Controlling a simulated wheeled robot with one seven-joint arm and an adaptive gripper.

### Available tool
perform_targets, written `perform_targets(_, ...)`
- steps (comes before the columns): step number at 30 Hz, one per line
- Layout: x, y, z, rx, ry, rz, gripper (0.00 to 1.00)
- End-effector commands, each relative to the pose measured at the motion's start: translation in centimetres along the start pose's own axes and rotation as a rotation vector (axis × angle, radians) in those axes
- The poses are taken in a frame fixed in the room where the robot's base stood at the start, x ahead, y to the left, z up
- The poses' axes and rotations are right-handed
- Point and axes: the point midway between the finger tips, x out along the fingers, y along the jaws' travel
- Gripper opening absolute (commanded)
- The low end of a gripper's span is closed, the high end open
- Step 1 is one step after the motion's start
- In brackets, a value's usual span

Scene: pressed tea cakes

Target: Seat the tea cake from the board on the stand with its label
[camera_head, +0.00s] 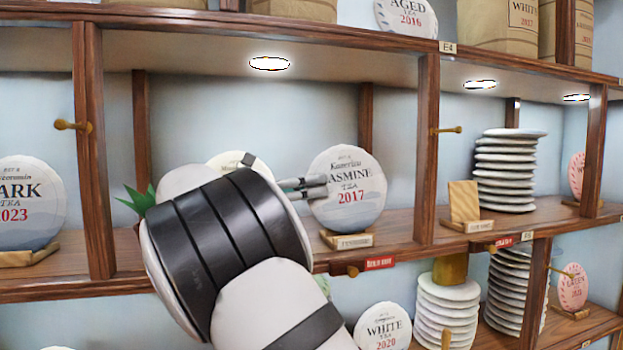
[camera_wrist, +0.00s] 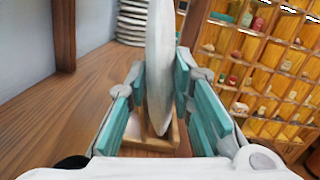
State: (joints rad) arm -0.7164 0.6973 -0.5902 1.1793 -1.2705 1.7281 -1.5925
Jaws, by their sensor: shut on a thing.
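A round pale tea cake (camera_head: 348,187) with a "Jasmine Tea 2017" label stands upright on edge, its label facing the head camera. My gripper (camera_head: 308,189) is shut on its left side. In the wrist view the cake (camera_wrist: 159,60) shows edge-on between the teal pads of my gripper (camera_wrist: 160,85). A small wooden stand (camera_head: 346,240) with a label plate is directly under the cake; it also shows in the wrist view (camera_wrist: 150,142). The cake's lower edge is at the stand, but I cannot tell whether it bears on it. The board is not clearly visible.
A wooden post (camera_head: 427,150) rises right of the cake. Beyond it are a wooden stand without a cake (camera_head: 464,205) and a stack of cakes (camera_head: 506,170). A "Dark Tea 2023" cake (camera_head: 30,205) stands at the left. My arm hides the shelf's middle, including part of another cake (camera_head: 240,162).

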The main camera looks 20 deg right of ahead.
Motion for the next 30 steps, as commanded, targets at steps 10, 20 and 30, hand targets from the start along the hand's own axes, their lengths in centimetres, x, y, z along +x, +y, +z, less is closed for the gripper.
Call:
perform_targets(10,-0.03,-0.04,-0.53,0.002,-0.001,-0.001,0.0)
perform_targets(20,-0.05,-0.03,-0.56,0.001,-0.001,-0.001,0.0)
perform_targets(30,-0.09,0.05,-0.96,0.001,-0.002,-0.001,0.0)
